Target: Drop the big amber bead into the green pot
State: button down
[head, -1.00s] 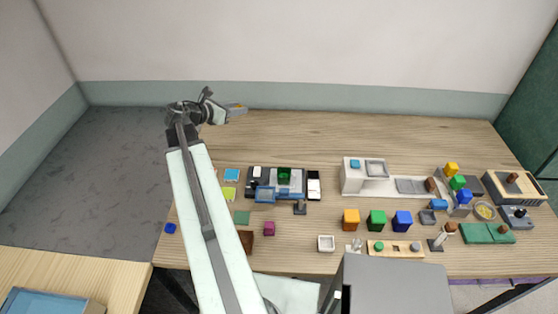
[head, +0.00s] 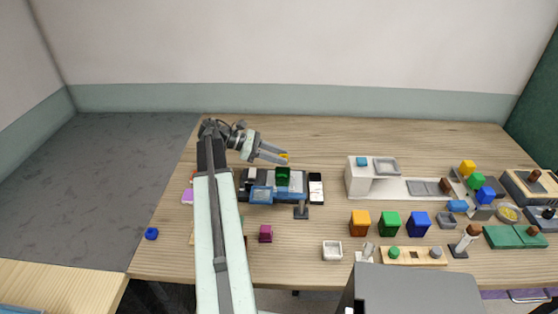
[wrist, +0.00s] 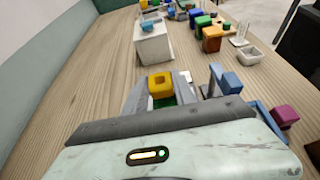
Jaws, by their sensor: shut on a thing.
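The amber bead (wrist: 161,84), squarish with a hole in its top, is held between the fingertips of my gripper (wrist: 160,92). In the head view the bead (head: 284,156) shows as a small yellow patch at the tips of my gripper (head: 282,158), which is shut on it. A green pot (head: 283,177) stands on the blue and grey stand just in front of and below the fingertips. Some green (wrist: 164,102) shows under the bead in the wrist view, mostly hidden by it. The bead looks above the pot; exact alignment cannot be told.
A white block (head: 358,180) with a blue piece on top stands right of the stand. Orange (head: 360,223), green (head: 390,224) and blue (head: 418,224) boxes stand in a row. A magenta cube (head: 265,233) is nearer the front. The table's back strip is clear.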

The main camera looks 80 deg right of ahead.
jog(key=shift+f+b, duration=2.35)
jog(key=shift+f, duration=0.2)
jog(key=c, duration=0.9)
grip_release()
jog(key=shift+c, duration=0.2)
jog(key=shift+r, duration=0.1)
jog(key=p+v, duration=0.3)
jog(key=v, duration=0.4)
jog(key=shift+w, duration=0.4)
jog(key=shift+r, duration=0.15)
